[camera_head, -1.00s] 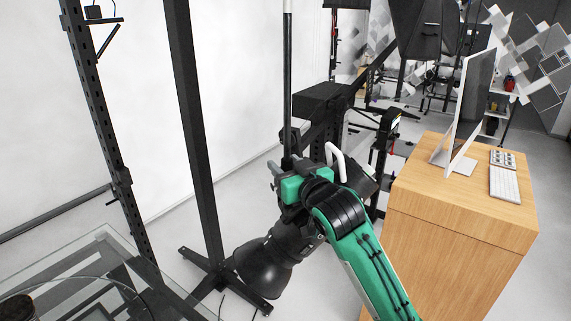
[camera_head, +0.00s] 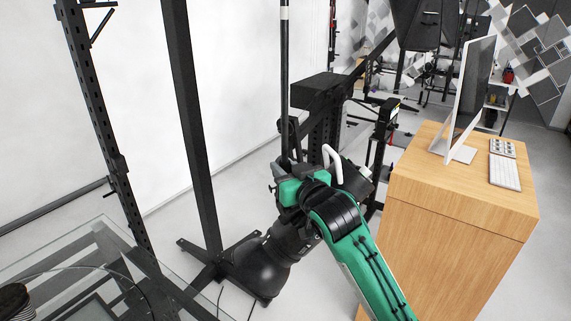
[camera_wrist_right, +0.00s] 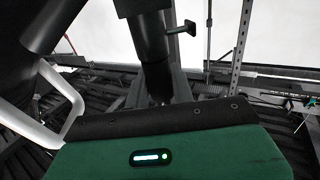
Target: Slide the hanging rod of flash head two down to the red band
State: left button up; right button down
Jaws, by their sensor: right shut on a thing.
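The black hanging rod (camera_head: 285,70) stands nearly vertical in the head view, with a pale band (camera_head: 285,13) near the top edge. My right gripper (camera_head: 286,168) is shut on the rod's lower part, just above the flash head (camera_head: 262,266). The black flash head hangs below and left of my wrist, partly behind it. In the right wrist view a dark, thick shaft (camera_wrist_right: 150,40) with a side knob runs down between the gripper's parts; the fingertips are hard to make out. I cannot make out a red band. My left gripper is out of view.
A black carriage arm (camera_head: 318,90) stands right behind the rod. A black post (camera_head: 190,120) stands left of it, and a glass-topped table (camera_head: 90,265) is at lower left. A wooden desk (camera_head: 455,225) with a monitor (camera_head: 467,95) is close on the right.

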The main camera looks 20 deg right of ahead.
jog(key=c, duration=1.2)
grip_release()
jog(key=shift+w, duration=0.15)
jog(key=s+d, duration=0.2)
jog(key=s, duration=1.1)
jog(key=shift+s+d+b, duration=0.25)
jog(key=shift+s+b, duration=0.05)
jog(key=shift+b, duration=0.05)
jog(key=shift+f, duration=0.1)
